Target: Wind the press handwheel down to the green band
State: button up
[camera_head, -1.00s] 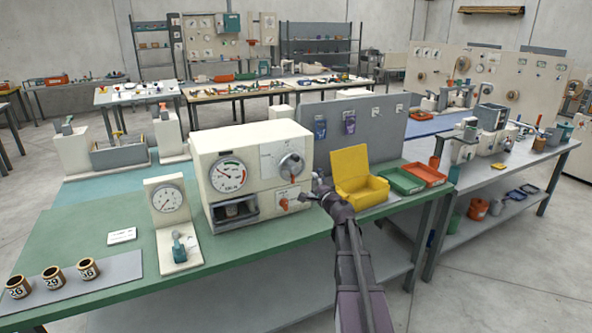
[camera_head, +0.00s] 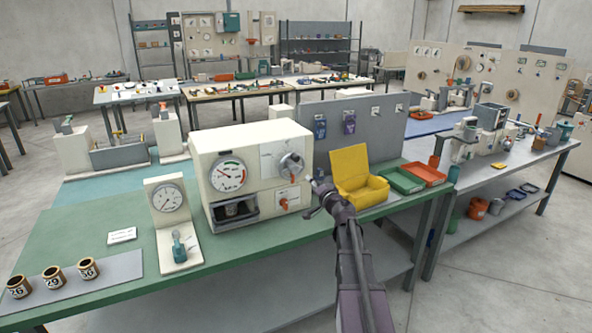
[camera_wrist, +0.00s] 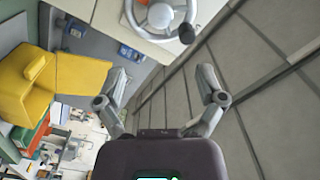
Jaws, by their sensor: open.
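The cream press (camera_head: 215,150) stands on the green bench, with a round dial gauge (camera_head: 228,175) on its front. The gauge has a red needle and a green band; the exact reading is too small to tell. The grey handwheel (camera_head: 291,166) is at the right of the press front. In the wrist view the handwheel (camera_wrist: 160,14) is at the top edge, partly cut off, with a dark knob (camera_wrist: 187,33) on its rim. My gripper (camera_wrist: 163,75) is open and empty, with the wheel beyond its fingertips and not touched. In the head view my gripper (camera_head: 321,190) is right of and below the wheel.
An open yellow box (camera_head: 358,180) stands close right of the gripper, with green (camera_head: 402,180) and orange (camera_head: 425,173) trays beyond. An orange-red knob (camera_head: 283,204) sits below the wheel. A dial stand (camera_head: 170,220) is left of the press.

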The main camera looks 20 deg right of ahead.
aim_at(297, 169)
jog(key=w, duration=1.4)
jog(key=shift+a, duration=0.25)
jog(key=shift+s, duration=0.1)
jog(key=c, duration=1.1)
